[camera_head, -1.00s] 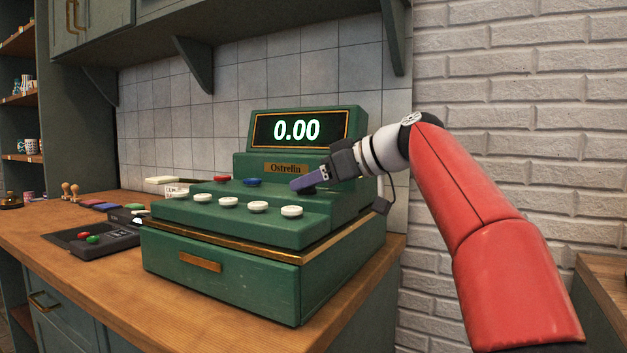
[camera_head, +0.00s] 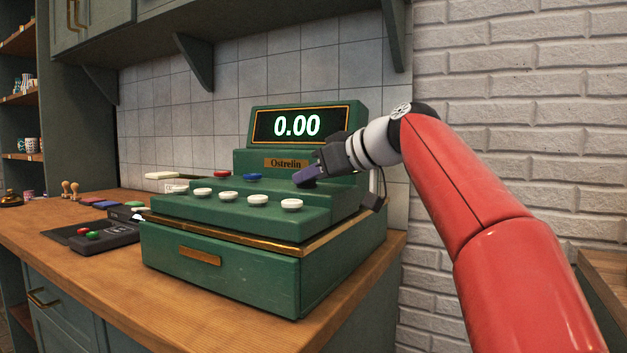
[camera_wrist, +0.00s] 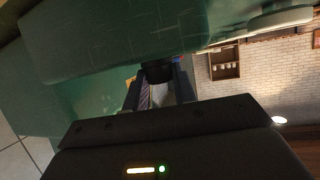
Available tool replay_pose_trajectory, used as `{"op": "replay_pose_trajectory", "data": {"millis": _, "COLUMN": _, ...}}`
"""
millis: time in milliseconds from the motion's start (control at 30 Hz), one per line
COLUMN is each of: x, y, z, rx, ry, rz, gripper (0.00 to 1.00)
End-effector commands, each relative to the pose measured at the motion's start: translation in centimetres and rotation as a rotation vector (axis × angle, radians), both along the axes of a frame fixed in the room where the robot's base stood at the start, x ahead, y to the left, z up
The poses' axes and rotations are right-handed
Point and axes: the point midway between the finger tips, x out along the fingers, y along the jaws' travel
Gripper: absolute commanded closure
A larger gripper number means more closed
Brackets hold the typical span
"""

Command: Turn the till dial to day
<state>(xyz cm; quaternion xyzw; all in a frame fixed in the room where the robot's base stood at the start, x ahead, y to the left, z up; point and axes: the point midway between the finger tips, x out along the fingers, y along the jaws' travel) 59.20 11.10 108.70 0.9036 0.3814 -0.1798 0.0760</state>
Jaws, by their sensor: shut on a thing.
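The green till (camera_head: 216,265) stands on the wooden counter, its display (camera_head: 297,126) reading 0.00. My gripper (camera_head: 303,180) reaches in from the right, low over the right end of the till's key deck. In the wrist view my gripper (camera_wrist: 160,88) is shut on a small black dial (camera_wrist: 158,72), with one finger on each side.
Several white keys (camera_head: 257,200), a red key (camera_head: 221,174) and a blue key (camera_head: 252,177) are on the deck left of my gripper. A black card terminal (camera_head: 104,236) lies left of the till. The brick wall (camera_head: 510,100) is behind my arm on the right.

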Motion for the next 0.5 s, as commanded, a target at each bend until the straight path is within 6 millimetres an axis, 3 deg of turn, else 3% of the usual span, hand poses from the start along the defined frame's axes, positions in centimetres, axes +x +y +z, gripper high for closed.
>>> {"op": "replay_pose_trajectory", "data": {"millis": 500, "x": -0.49, "y": 0.74, "z": 0.3, "rx": -0.002, "ry": -0.003, "rz": -0.419, "gripper": 0.96}}
